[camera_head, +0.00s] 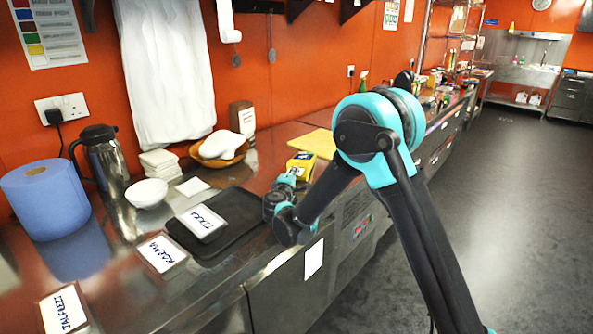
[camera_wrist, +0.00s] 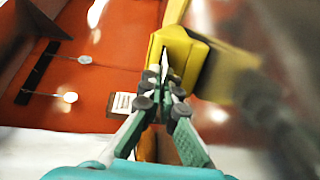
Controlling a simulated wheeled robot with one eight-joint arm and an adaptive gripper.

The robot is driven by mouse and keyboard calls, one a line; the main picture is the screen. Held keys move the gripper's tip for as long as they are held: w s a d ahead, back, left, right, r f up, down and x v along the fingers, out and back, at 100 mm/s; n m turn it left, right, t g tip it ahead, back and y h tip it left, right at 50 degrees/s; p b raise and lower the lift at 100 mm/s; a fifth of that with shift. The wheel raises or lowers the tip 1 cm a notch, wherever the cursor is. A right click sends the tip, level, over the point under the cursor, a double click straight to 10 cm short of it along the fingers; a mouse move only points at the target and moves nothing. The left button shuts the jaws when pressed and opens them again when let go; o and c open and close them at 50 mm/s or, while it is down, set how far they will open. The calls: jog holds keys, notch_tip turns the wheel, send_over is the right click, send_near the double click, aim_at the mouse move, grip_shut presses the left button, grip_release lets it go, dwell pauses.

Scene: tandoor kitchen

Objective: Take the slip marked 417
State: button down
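I cannot read 417 on any slip in either view. My gripper (camera_wrist: 166,76) shows in the wrist view with its two fingers close together, in front of a yellow box (camera_wrist: 180,50). A thin pale sliver shows between the fingertips; I cannot tell if it is a slip seen edge-on or part of a finger. In the head view my gripper (camera_head: 289,181) is beside the yellow box (camera_head: 301,164) on the steel counter, its fingertips too small to make out. A small blank-looking white paper (camera_head: 192,187) lies on the counter behind the black tray.
The black tray (camera_head: 245,232) holds a tub marked TIKKA (camera_head: 202,222). Tubs marked KORMA (camera_head: 161,254) and JALFREZI (camera_head: 66,311) stand nearer. A white bowl (camera_head: 146,193), a jug (camera_head: 104,160) and a blue roll (camera_head: 45,200) stand left. A yellow board (camera_head: 318,143) lies behind the box.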

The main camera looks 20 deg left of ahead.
jog(key=shift+s, duration=0.15)
jog(key=shift+s+d+r, duration=0.1)
jog(key=shift+s+d, duration=0.05)
jog(key=shift+s, duration=1.15)
jog(key=shift+s+d+r, duration=0.1)
jog(key=shift+s+d, duration=0.05)
jog(key=shift+s, duration=1.15)
jog(key=shift+s+d+r, duration=0.1)
jog(key=shift+s+r, duration=0.25)
jog(key=shift+r, duration=0.5)
jog(key=shift+s+a+r, duration=0.1)
jog(key=shift+s+r, duration=0.2)
jog(key=shift+r, duration=0.55)
jog(key=shift+s+d+r, duration=0.1)
jog(key=shift+s+r, duration=0.25)
jog(key=shift+r, duration=0.5)
